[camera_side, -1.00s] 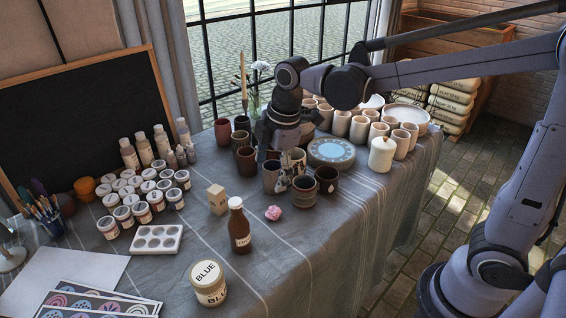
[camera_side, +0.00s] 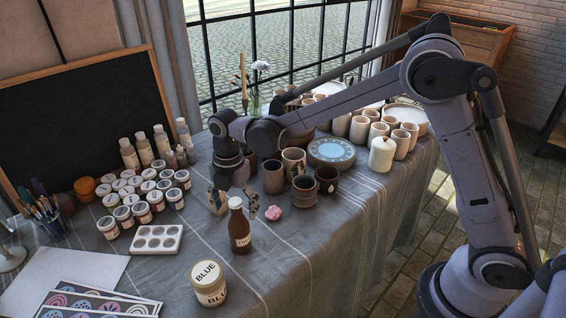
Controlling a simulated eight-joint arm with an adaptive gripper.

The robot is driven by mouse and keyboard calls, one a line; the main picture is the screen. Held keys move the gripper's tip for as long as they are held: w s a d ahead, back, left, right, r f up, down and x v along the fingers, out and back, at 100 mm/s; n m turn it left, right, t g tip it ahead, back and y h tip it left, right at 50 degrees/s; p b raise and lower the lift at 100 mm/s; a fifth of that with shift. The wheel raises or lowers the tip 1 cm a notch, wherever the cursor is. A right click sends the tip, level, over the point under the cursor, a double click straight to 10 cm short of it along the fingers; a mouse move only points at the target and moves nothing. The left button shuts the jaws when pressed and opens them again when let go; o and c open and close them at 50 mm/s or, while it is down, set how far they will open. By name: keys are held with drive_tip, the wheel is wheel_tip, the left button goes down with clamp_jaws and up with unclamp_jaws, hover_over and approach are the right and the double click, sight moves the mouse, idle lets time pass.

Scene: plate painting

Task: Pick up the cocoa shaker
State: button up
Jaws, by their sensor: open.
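My gripper (camera_side: 234,200) points down at the bottle's top. Its jaws are open, with one finger on each side of the cap in the picture. I cannot tell whether the fingers are around the cap or behind it, or whether they touch it. The small beige block left of the bottle is mostly hidden by the left finger.
A jar marked BLUE (camera_side: 208,284) stands in front of the bottle. A pink lump (camera_side: 273,213) lies to its right, with dark cups (camera_side: 304,190) beyond. A white palette (camera_side: 157,239) and several paint pots (camera_side: 142,212) are to the left. Cloth between palette and jar is clear.

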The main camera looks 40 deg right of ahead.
sight(238, 222)
drive_tip(key=shift+d+f, duration=0.15)
drive_tip(key=shift+f, duration=2.7)
clamp_jaws()
